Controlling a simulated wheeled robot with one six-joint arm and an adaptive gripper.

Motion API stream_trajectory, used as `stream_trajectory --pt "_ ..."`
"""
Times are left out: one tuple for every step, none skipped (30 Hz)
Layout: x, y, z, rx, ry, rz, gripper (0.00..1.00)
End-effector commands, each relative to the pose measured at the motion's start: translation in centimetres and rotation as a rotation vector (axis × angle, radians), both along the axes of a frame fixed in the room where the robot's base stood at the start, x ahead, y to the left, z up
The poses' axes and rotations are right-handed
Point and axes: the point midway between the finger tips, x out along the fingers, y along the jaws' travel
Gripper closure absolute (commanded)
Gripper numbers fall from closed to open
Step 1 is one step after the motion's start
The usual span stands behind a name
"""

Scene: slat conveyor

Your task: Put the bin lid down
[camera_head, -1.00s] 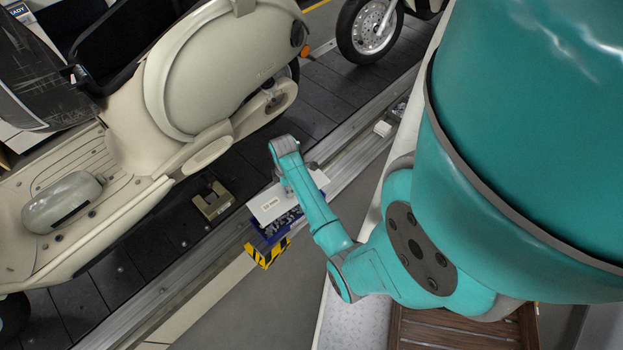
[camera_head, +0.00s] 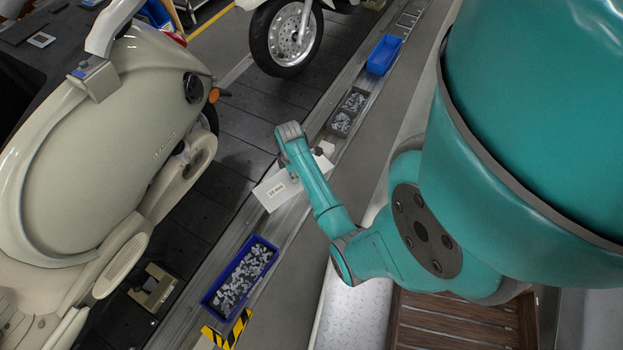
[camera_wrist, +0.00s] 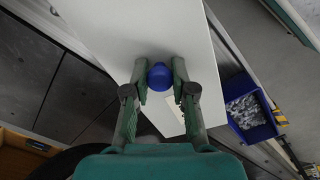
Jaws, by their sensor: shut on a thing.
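My gripper (camera_wrist: 160,80) is shut on the blue knob (camera_wrist: 160,77) of the white bin lid (camera_wrist: 135,25). In the head view, the lid (camera_head: 270,195) hangs below my gripper, with a printed label on its face. It is over the edge of the slat conveyor and its side rail, clear of the blue bin. My arm hides part of the lid there. The open blue bin (camera_head: 213,296), full of small metal parts, stands on the rail at lower left of the lid. The bin also shows at right in the wrist view (camera_wrist: 270,131).
A cream scooter (camera_head: 110,120) stands on the dark slats at left, another scooter's wheel (camera_head: 287,38) at the top. Farther up the rail are open compartments of parts (camera_head: 347,111) and another blue bin (camera_head: 384,54). A yellow-black striped block (camera_head: 232,331) is beside the full bin.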

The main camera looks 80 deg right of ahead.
Motion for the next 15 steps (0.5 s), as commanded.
stream_trajectory --pt "0.0 0.1 -0.4 0.002 0.001 0.002 1.0" --pt "0.0 0.1 -0.7 0.003 0.002 0.002 1.0" --pt "0.0 0.1 -1.2 0.003 0.002 0.002 1.0" --pt "0.0 0.1 -1.7 0.003 0.002 0.003 1.0" --pt "-0.1 0.1 -2.2 0.004 0.003 0.003 1.0" --pt "0.0 0.1 -3.0 0.003 0.002 0.003 1.0" --pt "0.0 0.1 -3.4 0.003 0.002 0.002 1.0" --pt "0.0 0.0 -3.9 0.003 0.002 0.002 1.0" --pt "0.0 0.0 -4.5 0.003 0.002 0.002 1.0" --pt "0.0 0.0 -4.9 0.003 0.002 0.002 1.0" --pt "0.0 0.0 -5.1 0.001 0.001 0.002 1.0" --pt "0.0 0.0 -5.5 0.002 0.001 0.002 1.0" --pt "0.0 0.0 -5.7 0.002 0.001 0.002 1.0" --pt "0.0 0.0 -5.8 0.001 0.001 0.002 1.0" --pt "0.0 0.0 -6.1 0.001 0.001 0.002 1.0"
